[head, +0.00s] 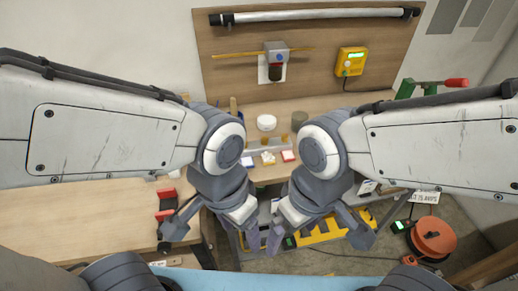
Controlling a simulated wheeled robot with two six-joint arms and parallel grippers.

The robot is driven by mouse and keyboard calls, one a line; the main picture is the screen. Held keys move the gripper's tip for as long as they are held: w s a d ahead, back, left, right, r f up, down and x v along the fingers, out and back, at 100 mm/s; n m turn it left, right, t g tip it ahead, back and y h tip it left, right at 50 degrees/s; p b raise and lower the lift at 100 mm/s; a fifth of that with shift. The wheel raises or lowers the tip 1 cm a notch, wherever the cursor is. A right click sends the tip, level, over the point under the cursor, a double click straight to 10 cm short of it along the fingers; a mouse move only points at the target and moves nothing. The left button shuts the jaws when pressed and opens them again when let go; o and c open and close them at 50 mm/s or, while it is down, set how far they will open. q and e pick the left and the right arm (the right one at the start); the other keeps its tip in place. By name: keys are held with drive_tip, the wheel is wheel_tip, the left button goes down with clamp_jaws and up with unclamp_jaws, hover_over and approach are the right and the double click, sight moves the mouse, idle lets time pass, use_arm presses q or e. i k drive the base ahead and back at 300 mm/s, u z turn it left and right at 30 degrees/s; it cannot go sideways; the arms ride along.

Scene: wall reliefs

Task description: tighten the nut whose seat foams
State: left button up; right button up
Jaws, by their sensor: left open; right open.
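I cannot make out any nut, seat or foam in the head view. My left gripper (213,236) is open with its fingers spread, near the right end of the light wooden bench. My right gripper (318,238) is open, in front of a yellow slotted piece low down. Nothing shows between the fingers of either gripper. My two arms hide much of the back bench and the space beneath it.
The back panel carries a grey unit with a dark jar (275,72) and a yellow device (351,62). A white round container (266,122) and small cards (288,156) sit below. A red block (166,196) is left; an orange reel (434,238) is on the right.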

sight(264, 139)
drive_tip(key=u, duration=0.5)
drive_tip(key=k, duration=1.1)
drive_tip(key=z, duration=0.75)
drive_tip(key=i, duration=1.85)
drive_tip(key=u, duration=0.75)
